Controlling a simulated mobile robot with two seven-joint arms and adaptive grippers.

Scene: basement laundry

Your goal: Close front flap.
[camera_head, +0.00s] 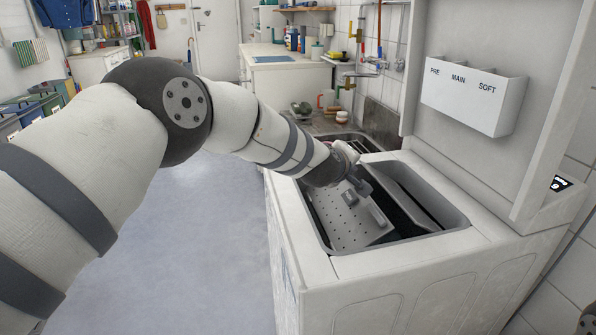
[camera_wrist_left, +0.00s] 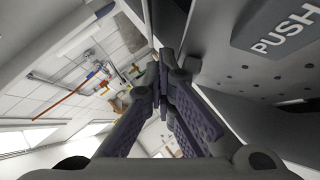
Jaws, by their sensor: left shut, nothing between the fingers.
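The front flap (camera_head: 338,217) is a light perforated metal panel in the top opening of a white washing machine (camera_head: 420,285). A raised grey block (camera_head: 379,212) sits at its edge. In the left wrist view, a plate marked PUSH (camera_wrist_left: 278,35) and the perforated metal (camera_wrist_left: 255,82) show close by on the right. A dark gap lies behind the front flap, with a dark grey panel (camera_head: 415,192) on its far side. My left gripper (camera_head: 364,188) is inside the opening over the flap's far edge, shut and empty; contact is unclear. Its fingers fill the left wrist view (camera_wrist_left: 160,95).
The raised lid (camera_head: 545,110) stands behind the opening and carries a white PRE/MAIN/SOFT dispenser (camera_head: 475,95). A sink counter (camera_head: 325,122) with small items is beyond the machine. The floor (camera_head: 200,235) at the left is clear.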

